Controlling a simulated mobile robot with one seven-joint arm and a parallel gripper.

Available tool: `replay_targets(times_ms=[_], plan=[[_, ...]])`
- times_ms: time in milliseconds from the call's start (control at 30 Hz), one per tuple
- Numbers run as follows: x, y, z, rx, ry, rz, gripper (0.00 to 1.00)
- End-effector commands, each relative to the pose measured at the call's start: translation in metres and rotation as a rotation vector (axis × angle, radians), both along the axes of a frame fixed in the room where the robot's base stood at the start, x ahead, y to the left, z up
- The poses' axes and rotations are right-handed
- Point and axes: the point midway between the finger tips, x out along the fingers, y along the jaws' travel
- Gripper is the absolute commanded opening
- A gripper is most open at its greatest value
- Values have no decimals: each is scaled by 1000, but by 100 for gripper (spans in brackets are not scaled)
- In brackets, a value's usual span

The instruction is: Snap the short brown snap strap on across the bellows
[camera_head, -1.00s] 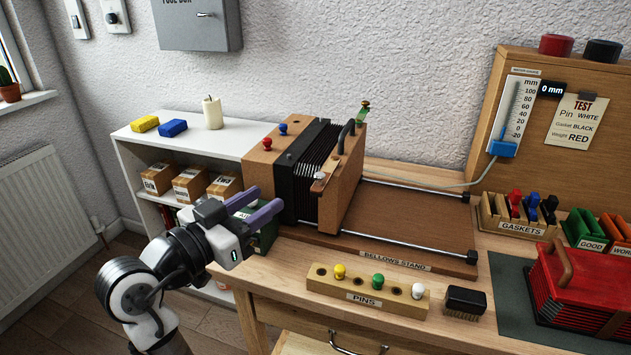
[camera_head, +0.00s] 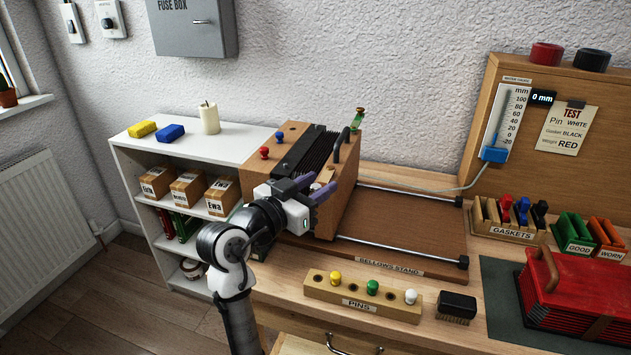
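The bellows (camera_head: 318,150) stands on the bellows stand (camera_head: 405,228), its black folds between a left wooden block (camera_head: 262,168) and a right wooden block (camera_head: 345,195). A small brown piece with a pale end (camera_head: 325,174), perhaps the short snap strap, shows at the front top edge of the bellows; its full shape is hidden. My gripper (camera_head: 313,188) is in front of the bellows, its two purple fingers apart and pointing right, close to this piece. Contact with it cannot be told. My gripper hides the lower front of the bellows.
Red and blue knobs sit on the left block. A black handle (camera_head: 341,143) and a green-and-brass fitting (camera_head: 357,119) rise at the right block. The pin rack (camera_head: 330,293) and a brush (camera_head: 456,306) lie in front. The stand's right half is clear.

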Motion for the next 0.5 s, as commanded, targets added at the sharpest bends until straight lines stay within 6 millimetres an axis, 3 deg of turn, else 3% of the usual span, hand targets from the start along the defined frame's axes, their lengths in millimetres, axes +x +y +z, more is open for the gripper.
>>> replay_targets(times_ms=[267,500], plan=[[1,-1,0,-1,-1,1,37],[1,-1,0,-1,-1,1,9]])
